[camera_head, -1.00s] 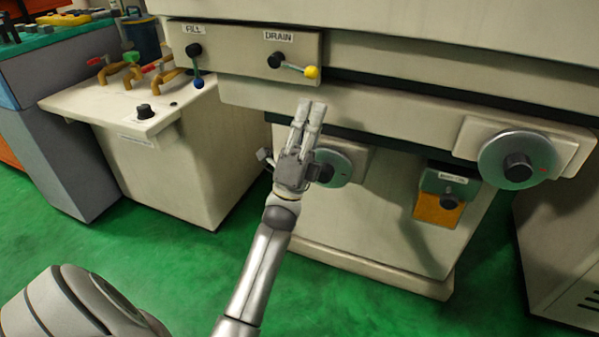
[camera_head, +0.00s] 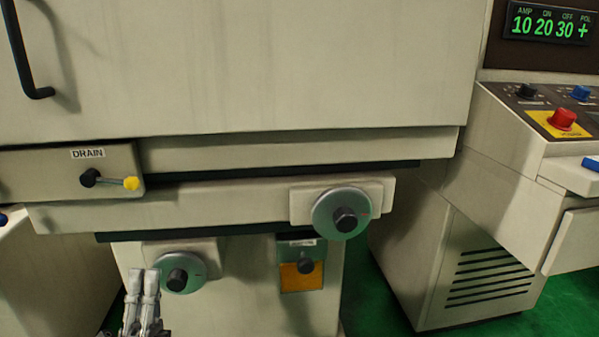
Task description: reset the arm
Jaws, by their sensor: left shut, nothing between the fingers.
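My left gripper (camera_head: 143,285) shows at the bottom left of the head view, fingers pointing up and shut with nothing between them. Its wrist and arm are cut off by the lower edge. It is in front of the machine's lower body, just left of and below a grey handwheel (camera_head: 178,277). I cannot tell the gap to the machine behind it. My right gripper is out of view.
The DRAIN lever (camera_head: 131,184) with a yellow knob is above the gripper. A larger handwheel (camera_head: 343,214) and an orange-marked panel (camera_head: 301,276) are to its right. A control console (camera_head: 540,140) with a red button (camera_head: 562,119) stands at right. Green floor (camera_head: 385,305) shows between.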

